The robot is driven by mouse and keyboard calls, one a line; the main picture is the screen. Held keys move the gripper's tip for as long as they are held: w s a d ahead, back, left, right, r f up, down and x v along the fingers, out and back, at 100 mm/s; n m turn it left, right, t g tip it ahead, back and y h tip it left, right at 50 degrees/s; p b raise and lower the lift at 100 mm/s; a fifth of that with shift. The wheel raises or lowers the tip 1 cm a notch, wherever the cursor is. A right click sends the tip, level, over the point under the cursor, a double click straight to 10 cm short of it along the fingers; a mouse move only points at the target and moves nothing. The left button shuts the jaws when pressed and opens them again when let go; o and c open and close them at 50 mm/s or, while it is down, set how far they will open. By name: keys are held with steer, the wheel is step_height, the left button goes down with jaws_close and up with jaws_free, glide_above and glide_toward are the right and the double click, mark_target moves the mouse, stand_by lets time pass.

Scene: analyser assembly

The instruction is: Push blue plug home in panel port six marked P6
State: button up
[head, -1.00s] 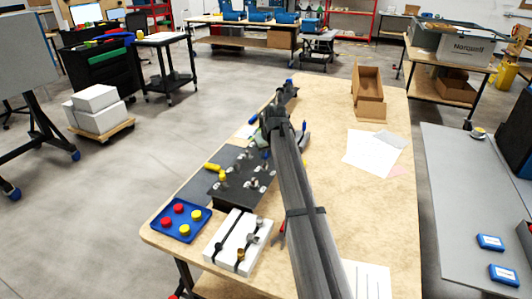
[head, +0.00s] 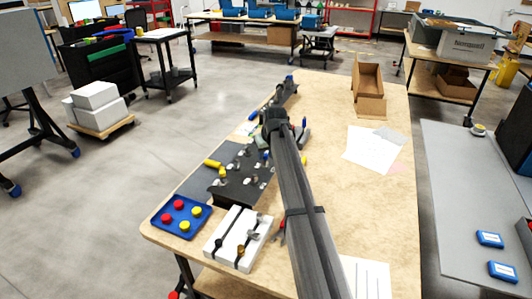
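The dark panel (head: 227,191) lies on the left side of the wooden table, with several small fittings and white labels on it. The labels are too small to read, so I cannot tell which port is P6. A small blue piece (head: 266,156) shows at the panel's far right, beside my arm. It may be the blue plug, but I cannot tell whether it is seated. My arm reaches across the table to the panel's far right end. My wrist hides the gripper fingers and what is under them.
A blue tray (head: 158,222) with red and yellow caps sits at the near left corner. A yellow piece (head: 212,163) lies at the panel's left edge. The table right of my arm is mostly clear, with papers (head: 367,152) and a cardboard box (head: 368,78).

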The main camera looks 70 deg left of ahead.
steer(key=o, duration=0.3)
steer(key=v, duration=1.4)
steer(key=shift+f, duration=0.1)
